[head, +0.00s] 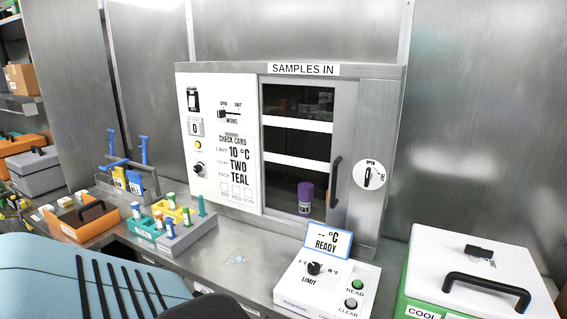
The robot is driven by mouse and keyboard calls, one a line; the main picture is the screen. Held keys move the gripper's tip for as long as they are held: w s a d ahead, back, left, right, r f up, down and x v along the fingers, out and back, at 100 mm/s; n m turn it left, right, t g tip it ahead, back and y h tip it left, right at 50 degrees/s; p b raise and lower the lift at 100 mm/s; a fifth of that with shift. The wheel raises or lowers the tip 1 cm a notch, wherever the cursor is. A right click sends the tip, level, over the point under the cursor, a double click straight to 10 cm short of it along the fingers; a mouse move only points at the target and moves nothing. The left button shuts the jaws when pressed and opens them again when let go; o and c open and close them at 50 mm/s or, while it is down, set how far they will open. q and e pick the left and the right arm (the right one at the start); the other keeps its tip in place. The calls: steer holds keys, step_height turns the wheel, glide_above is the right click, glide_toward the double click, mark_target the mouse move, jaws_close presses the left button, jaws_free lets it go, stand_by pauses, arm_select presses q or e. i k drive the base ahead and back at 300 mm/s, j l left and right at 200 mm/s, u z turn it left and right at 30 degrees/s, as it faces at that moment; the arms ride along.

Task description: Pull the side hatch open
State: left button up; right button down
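The side hatch (343,150) is a grey-framed, dark-glazed door under a "SAMPLES IN" label, in the right part of the wall cabinet. Its dark vertical handle (335,182) is on the right side of the frame. The hatch looks shut. A round OPEN/SHUT dial (368,175) with a black lever is on the cabinet to the right of the handle. Behind the glazing are white shelf strips, and a purple-capped tube (305,196) shows low down. Neither of my grippers is in the head view.
A reader box (325,288) with a knob and buttons stands on the bench below the hatch. A cool box (480,260) with a black handle is at right. Tube racks (180,238) and an orange tray (85,218) are at left. A small patch of bench before the cabinet is clear.

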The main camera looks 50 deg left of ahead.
mark_target(343, 126)
steer(key=u, duration=1.55)
